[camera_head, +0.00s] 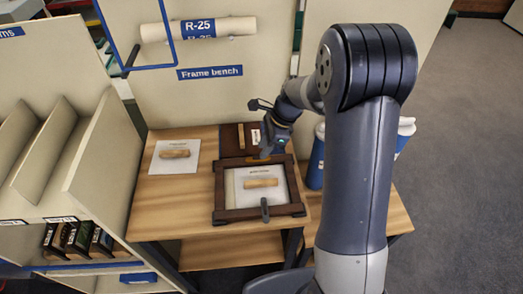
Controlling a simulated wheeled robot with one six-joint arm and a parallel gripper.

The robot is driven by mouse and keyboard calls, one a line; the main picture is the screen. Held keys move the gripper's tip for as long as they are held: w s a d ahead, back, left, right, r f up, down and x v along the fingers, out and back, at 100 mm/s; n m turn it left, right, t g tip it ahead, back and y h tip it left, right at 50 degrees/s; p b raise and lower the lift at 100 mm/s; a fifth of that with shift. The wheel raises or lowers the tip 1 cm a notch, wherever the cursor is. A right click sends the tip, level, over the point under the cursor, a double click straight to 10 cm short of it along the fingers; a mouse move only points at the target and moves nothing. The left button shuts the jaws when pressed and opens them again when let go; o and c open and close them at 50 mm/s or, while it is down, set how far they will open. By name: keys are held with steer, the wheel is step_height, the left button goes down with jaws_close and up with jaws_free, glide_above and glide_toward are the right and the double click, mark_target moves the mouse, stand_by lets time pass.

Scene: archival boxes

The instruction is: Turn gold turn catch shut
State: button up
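A dark wooden frame (234,214) lies flat on the wooden bench, with a pale sheet (276,197) and a tan piece inside it. My gripper (265,154) is at the far rail of the frame, pointing down, right of that rail's middle. Its fingers are too small and dark to show whether they are open or shut. A dark grey catch-like piece (264,211) sits at the middle of the near rail, pointing across it.
A white card (174,157) with a tan piece lies left of the frame. A dark board (231,140) lies behind it. Blue and white cylinders (316,160) stand to the right. A shelf unit (50,195) is on the left. The bench's front left (165,215) is clear.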

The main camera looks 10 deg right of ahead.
steer(key=shift+x, duration=1.3)
steer(key=shift+c, duration=0.4)
jaws_close()
